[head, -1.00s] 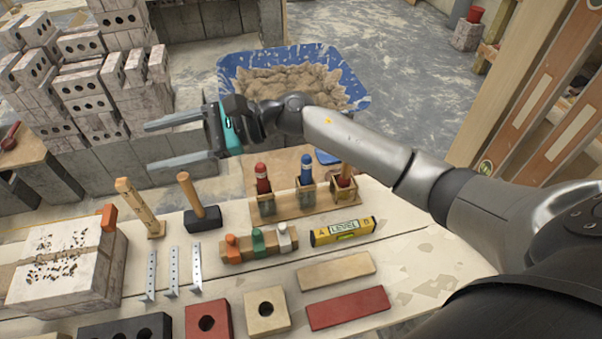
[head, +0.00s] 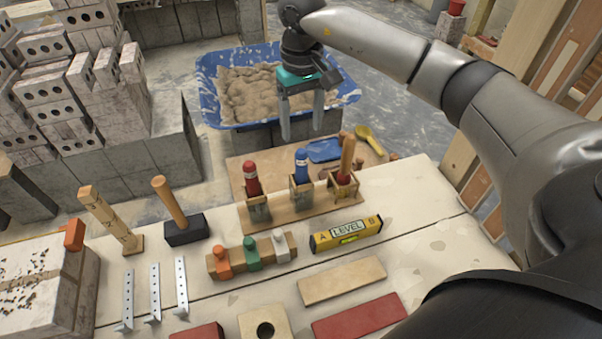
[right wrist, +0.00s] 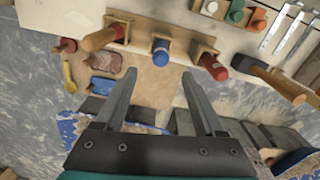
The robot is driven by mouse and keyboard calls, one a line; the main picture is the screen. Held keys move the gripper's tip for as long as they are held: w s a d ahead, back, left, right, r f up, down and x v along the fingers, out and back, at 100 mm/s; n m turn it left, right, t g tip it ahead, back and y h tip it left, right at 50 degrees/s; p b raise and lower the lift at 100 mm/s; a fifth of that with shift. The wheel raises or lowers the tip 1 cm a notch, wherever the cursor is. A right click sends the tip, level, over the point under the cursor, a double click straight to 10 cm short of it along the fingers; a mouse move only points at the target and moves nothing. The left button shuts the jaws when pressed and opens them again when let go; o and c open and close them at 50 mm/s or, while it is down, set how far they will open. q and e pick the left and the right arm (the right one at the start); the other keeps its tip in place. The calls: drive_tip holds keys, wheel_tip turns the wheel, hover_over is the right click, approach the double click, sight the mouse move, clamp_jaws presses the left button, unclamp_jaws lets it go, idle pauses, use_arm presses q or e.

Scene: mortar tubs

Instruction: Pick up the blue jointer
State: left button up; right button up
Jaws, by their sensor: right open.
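The blue jointer (head: 302,163) stands upright in the middle slot of a wooden rack (head: 268,215), its blue handle up and its metal part down in the slot. A red-handled tool (head: 250,178) stands in the left slot, and tools with wooden and red handles (head: 346,160) are in the right one. My right gripper (head: 302,134) is open and empty, fingers pointing down, behind and above the rack. In the right wrist view the blue handle (right wrist: 161,50) appears just beyond and between the fingertips (right wrist: 159,74), apart from them. My left gripper is not in view.
A blue tub of mortar (head: 208,100) stands behind the bench. A blue flat tool (head: 324,150) and a yellow scoop (head: 368,138) lie behind the rack. A hammer (head: 184,229), a yellow level (head: 346,234) and a block with coloured knobs (head: 240,268) are close in front.

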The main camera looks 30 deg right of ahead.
sight(301, 151)
wheel_tip(301, 151, down, 6)
drive_tip(key=shift+r+b, duration=0.25)
drive_tip(key=shift+b, duration=0.3)
drive_tip(key=shift+f, duration=0.85)
wheel_tip(301, 151, down, 4)
drive_tip(key=shift+r+b, duration=0.1)
drive_tip(key=shift+b, duration=0.65)
drive_tip(key=shift+f, duration=0.45)
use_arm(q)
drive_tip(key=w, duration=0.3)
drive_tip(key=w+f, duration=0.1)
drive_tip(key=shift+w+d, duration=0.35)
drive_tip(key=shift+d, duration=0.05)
use_arm(e)
drive_tip(key=shift+c, duration=0.3)
clamp_jaws()
drive_tip(key=shift+w, duration=0.1)
